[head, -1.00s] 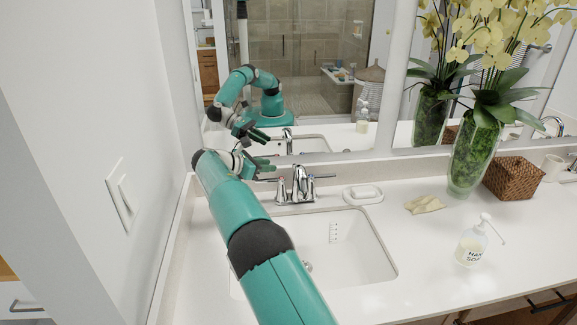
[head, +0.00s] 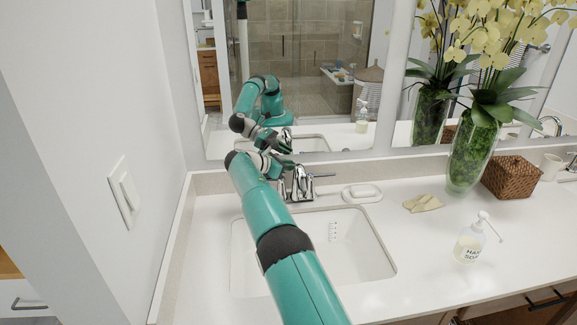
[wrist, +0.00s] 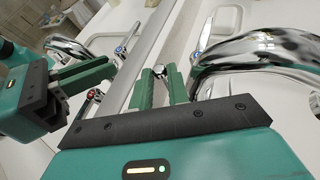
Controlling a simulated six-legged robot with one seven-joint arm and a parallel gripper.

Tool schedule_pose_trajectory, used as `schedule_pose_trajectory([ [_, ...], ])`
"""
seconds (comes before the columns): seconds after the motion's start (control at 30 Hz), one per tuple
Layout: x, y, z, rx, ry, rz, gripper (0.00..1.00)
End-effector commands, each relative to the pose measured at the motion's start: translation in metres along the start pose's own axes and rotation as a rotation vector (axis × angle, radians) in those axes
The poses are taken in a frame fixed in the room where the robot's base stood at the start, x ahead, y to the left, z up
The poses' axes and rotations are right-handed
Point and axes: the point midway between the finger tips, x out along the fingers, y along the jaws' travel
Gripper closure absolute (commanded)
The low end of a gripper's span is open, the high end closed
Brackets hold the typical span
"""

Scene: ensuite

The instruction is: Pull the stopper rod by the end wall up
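The sink by the left wall has a chrome faucet (head: 298,184), whose curved spout (wrist: 262,48) fills the right of the wrist view. The small shiny knob of the stopper rod (wrist: 158,71) stands behind the spout, near the backsplash. My gripper (wrist: 160,76) has its two green fingers apart, with the knob showing between their tips. I cannot tell whether either finger touches it. In the head view my gripper (head: 268,164) is behind the faucet's left side, and the rod is hidden there.
The mirror (head: 300,80) rises close behind the faucet and reflects my arm. A soap dish (head: 362,193), folded cloth (head: 423,203), soap bottle (head: 471,243), orchid vase (head: 472,155) and wicker basket (head: 511,177) stand to the right. The left wall (head: 90,150) is near my arm.

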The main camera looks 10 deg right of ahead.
Motion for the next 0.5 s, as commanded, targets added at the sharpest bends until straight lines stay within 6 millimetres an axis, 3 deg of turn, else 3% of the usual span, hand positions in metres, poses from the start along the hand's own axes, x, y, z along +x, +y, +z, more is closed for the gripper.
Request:
schedule_pose_trajectory([
  [0.27,-0.001,0.000,0.003,0.001,-0.001,-0.001,1.00],
  [0.5,-0.011,0.003,0.027,0.002,-0.002,0.000,1.00],
])
